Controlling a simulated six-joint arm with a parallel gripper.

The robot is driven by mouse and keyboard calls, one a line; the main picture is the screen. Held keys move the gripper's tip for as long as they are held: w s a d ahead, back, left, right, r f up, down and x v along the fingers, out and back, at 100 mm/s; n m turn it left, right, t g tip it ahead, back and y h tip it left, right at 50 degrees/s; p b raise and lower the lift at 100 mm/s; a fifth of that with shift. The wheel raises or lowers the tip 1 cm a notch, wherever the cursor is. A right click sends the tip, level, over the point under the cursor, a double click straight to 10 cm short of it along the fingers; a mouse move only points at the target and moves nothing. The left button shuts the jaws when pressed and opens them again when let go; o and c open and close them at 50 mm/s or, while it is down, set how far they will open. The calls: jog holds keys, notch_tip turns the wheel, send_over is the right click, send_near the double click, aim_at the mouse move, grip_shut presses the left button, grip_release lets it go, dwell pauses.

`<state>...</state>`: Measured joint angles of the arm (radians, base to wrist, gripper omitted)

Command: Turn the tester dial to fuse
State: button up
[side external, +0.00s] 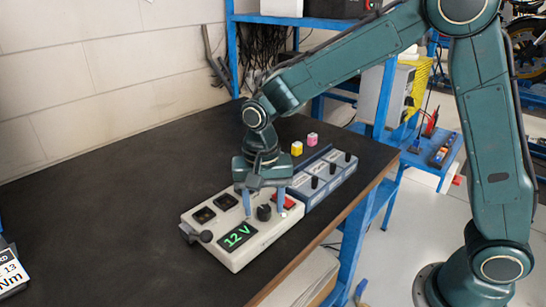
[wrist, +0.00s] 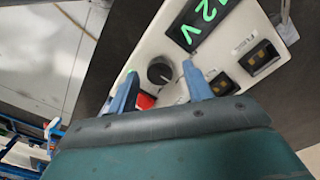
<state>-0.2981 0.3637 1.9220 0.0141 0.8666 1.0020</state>
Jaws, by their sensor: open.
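The tester (side external: 232,254) is a cream box near the front edge of the bench, with a green display (side external: 238,236) reading "12 V". Its black round dial (side external: 264,212) sits right of the display; it also shows in the wrist view (wrist: 160,71). My gripper (side external: 264,205) is open above the tester, fingers pointing down on either side of the dial. In the wrist view my gripper (wrist: 160,69) shows a gap between each fingertip and the dial. The dial's markings are too small to read. A red switch (side external: 285,202) lies close by the right finger.
Yellow and pink blocks (side external: 297,148) stand behind. The black bench top (side external: 110,215) is clear at left.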

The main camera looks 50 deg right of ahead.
jog(key=shift+f, duration=0.15)
jog(key=c, duration=1)
jog(key=shift+o, duration=0.2)
jog(key=shift+n, duration=0.3)
jog(key=n, duration=0.9)
